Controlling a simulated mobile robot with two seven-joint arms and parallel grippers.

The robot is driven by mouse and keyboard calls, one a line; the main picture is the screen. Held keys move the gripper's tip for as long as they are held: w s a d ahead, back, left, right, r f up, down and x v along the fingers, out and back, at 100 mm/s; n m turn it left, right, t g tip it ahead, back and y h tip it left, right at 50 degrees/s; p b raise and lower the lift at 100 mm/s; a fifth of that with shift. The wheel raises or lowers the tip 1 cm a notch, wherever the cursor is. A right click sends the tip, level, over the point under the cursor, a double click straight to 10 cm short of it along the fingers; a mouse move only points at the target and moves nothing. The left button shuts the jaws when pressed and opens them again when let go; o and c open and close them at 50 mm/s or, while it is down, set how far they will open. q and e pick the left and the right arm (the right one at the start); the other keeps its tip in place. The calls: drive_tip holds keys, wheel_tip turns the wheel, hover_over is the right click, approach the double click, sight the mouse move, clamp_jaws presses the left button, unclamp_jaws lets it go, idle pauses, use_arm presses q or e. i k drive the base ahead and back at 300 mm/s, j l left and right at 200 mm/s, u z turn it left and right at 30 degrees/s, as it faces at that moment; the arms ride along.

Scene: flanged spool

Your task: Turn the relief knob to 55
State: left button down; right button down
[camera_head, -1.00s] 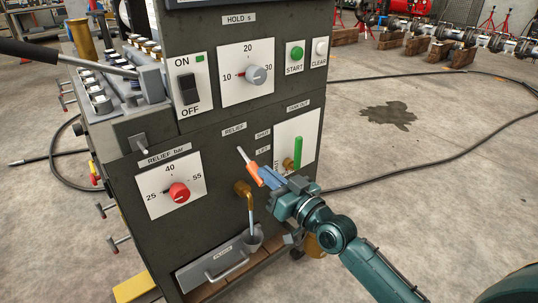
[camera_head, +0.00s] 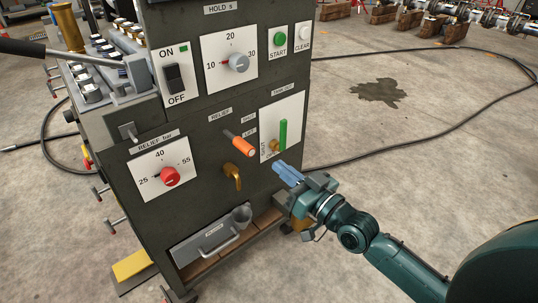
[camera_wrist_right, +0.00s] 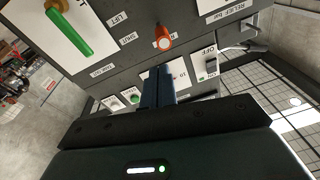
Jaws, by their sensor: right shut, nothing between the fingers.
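The red relief knob (camera_head: 169,176) sits on a white dial plate marked 25, 40 and 55, low on the left of the dark panel. Its white mark appears to point left, toward the 25 side. My right gripper (camera_head: 288,172) has its blue fingers shut and empty, in front of the panel's lower right, well to the right of the knob. Its fingers also show in the right wrist view (camera_wrist_right: 158,85); there the knob is out of frame. My left gripper is not in view.
The orange-handled relief lever (camera_head: 238,143) sticks out between the knob and my right gripper, above a brass spout (camera_head: 233,175). The green tank-out handle (camera_head: 283,135) is just above the gripper. A grey cup (camera_head: 241,215) stands below.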

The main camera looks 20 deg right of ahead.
sight(170, 177)
drive_tip(key=k+l, duration=0.3)
drive_tip(key=k, duration=0.15)
drive_tip(key=k+l, duration=0.3)
drive_tip(key=k, duration=0.15)
